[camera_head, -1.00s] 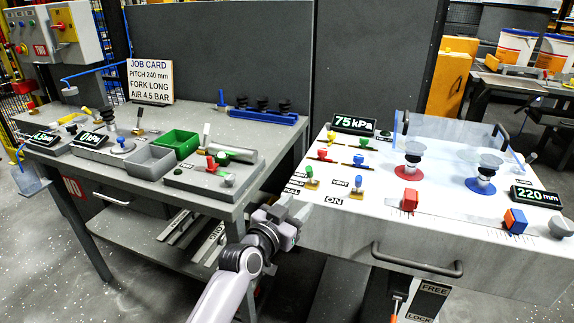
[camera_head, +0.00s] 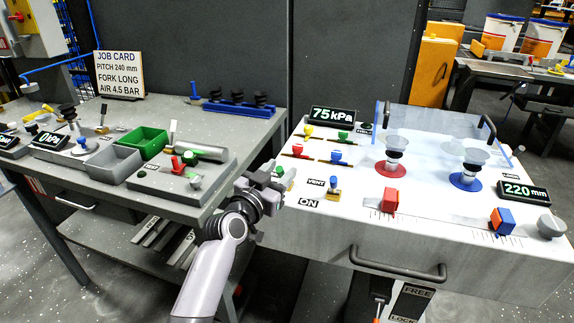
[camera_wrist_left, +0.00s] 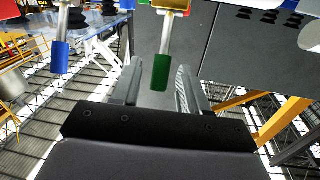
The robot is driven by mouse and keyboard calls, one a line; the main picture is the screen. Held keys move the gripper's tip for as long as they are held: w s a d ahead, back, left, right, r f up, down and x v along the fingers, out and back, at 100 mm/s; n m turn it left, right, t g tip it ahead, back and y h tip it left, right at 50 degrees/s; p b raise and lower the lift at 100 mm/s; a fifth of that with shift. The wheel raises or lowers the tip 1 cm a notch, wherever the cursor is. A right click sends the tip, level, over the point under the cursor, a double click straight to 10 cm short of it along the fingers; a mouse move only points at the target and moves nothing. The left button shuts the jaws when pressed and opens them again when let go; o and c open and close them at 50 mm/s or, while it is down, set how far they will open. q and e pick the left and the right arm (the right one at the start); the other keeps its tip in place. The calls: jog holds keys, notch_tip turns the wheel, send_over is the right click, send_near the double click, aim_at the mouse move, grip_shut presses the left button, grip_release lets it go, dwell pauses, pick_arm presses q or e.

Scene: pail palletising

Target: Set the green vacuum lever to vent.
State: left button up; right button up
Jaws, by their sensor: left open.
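The green vacuum lever (camera_head: 279,171) stands at the left edge of the white panel (camera_head: 440,235), mostly hidden behind my left gripper (camera_head: 274,181) in the head view. In the left wrist view the green lever (camera_wrist_left: 161,70) hangs from a brass-coloured base between my two open fingers, with gaps on both sides. A VENT label (camera_head: 316,182) and an ON label (camera_head: 308,203) are on the panel. A blue lever (camera_head: 334,182) stands to the right, and it also shows outside the fingers in the left wrist view (camera_wrist_left: 60,56). My right gripper is out of view.
Small coloured valves (camera_head: 338,157) and a 75 kPa display (camera_head: 333,115) sit behind the levers. Suction cups, a red block (camera_head: 390,200) and a clear screen are to the right. A grey bench (camera_head: 190,208) with bins stands left.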

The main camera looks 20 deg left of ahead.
pick_arm(q)
jog(key=shift+w+d, duration=0.1)
jog(key=shift+w, duration=0.35)
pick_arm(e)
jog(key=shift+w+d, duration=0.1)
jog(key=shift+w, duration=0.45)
pick_arm(q)
jog(key=shift+s, duration=0.1)
jog(key=shift+c, duration=0.2)
grip_shut()
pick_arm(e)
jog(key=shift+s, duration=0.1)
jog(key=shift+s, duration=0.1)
